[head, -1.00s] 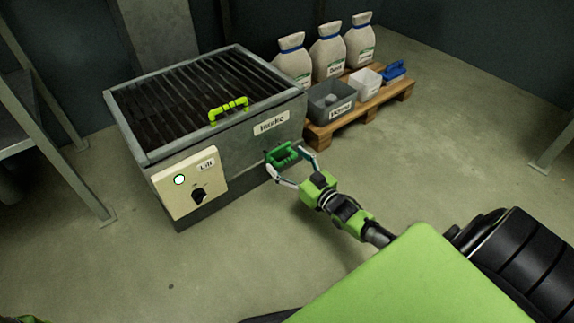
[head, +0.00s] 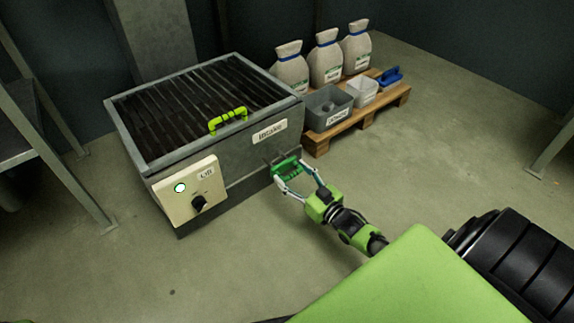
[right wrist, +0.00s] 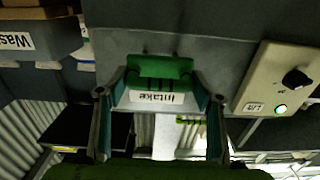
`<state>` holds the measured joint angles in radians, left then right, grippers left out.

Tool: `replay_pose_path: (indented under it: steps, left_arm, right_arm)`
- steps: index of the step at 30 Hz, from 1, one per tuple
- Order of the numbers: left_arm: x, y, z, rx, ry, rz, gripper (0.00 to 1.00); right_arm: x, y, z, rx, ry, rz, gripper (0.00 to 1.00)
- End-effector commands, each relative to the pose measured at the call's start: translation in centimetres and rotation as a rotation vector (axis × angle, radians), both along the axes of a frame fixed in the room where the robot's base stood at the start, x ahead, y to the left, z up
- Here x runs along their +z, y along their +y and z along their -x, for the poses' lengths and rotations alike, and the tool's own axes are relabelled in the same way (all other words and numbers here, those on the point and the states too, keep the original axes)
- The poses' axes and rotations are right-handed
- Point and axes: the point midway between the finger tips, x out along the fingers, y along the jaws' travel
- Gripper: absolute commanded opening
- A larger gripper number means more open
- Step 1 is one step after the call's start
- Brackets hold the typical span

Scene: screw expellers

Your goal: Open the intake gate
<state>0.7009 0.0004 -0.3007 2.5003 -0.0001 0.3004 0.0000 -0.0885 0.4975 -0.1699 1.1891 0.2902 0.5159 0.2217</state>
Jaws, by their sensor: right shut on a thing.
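The intake (head: 205,150) is a grey metal box with a dark slatted grate on top and an "Intake" label on its front wall. A green handle (head: 286,167) sits low on that front wall, right of the control panel. I take it as the gate's handle. My right gripper (head: 291,178) is shut on this green handle, one finger at each side. In the right wrist view the handle (right wrist: 160,67) lies between the fingertips, just beyond the "Intake" label there. The gate plate itself is mostly hidden. My left gripper is not in view.
A cream control panel (head: 186,192) with a lit button and a black knob is on the box front. A yellow-green handle (head: 228,121) is on the grate. A wooden pallet (head: 368,120) holds sacks and bins at the right. The floor in front is clear.

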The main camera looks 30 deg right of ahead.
Motion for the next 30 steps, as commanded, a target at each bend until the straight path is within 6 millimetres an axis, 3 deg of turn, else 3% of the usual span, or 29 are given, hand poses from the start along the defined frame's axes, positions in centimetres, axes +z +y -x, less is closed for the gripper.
replay_pose_path:
  steps: [8,9,11,23,30]
  left_arm:
    - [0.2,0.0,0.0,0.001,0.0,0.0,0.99]
    - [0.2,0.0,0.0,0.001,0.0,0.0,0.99]
    - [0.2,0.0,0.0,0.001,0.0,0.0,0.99]
    - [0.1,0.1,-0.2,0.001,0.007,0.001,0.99]
    - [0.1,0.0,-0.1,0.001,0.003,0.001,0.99]
  right_arm:
    - [0.0,0.0,0.3,0.0,-0.001,0.0,0.22]
    - [0.0,0.0,0.3,0.0,-0.001,0.0,0.66]
    - [0.0,0.0,0.3,0.0,-0.001,0.0,0.77]
    - [-0.1,-0.1,0.7,0.0,0.001,0.0,0.77]
    - [-0.2,-0.3,4.2,0.0,0.004,0.0,0.77]
